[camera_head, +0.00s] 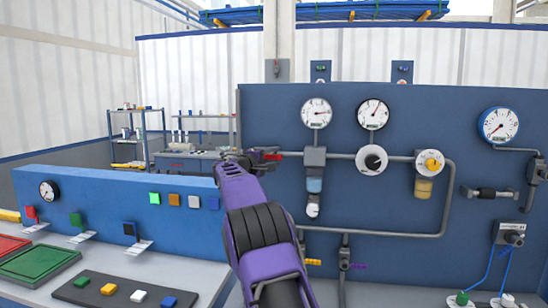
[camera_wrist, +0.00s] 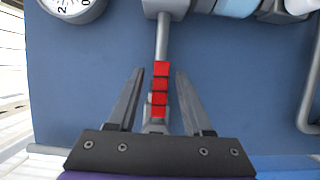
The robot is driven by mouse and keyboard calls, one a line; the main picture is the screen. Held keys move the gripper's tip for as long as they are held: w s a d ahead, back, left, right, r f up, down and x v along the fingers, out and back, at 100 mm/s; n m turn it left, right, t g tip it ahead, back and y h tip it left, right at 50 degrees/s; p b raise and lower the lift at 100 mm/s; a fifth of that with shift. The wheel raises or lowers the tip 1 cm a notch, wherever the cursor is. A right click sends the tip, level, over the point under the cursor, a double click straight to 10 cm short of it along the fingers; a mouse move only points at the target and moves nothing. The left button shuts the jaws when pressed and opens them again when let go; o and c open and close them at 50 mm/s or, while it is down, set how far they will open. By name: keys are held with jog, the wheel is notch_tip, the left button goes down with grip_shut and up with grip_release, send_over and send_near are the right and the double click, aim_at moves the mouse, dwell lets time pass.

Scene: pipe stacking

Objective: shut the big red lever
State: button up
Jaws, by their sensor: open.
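The red lever (camera_wrist: 160,90) shows in the wrist view as a red, segmented handle lying in line with a grey pipe. It sits between the two fingers of my gripper (camera_wrist: 159,74), with a gap on each side. The fingers are open and do not appear to touch it. In the head view, my gripper (camera_head: 267,153) is at the left part of the blue panel, and a small red part of the lever (camera_head: 279,155) shows at its tip. My purple arm hides some of the panel and pipe below.
The blue panel (camera_head: 400,262) carries gauges, pipes and regulators right of my gripper. Yellow (camera_head: 313,262) and purple (camera_head: 359,266) handles sit lower down. A low blue console (camera_head: 100,180) with buttons and a bench with trays stand at the left.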

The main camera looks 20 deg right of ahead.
grip_shut()
dwell(1.4)
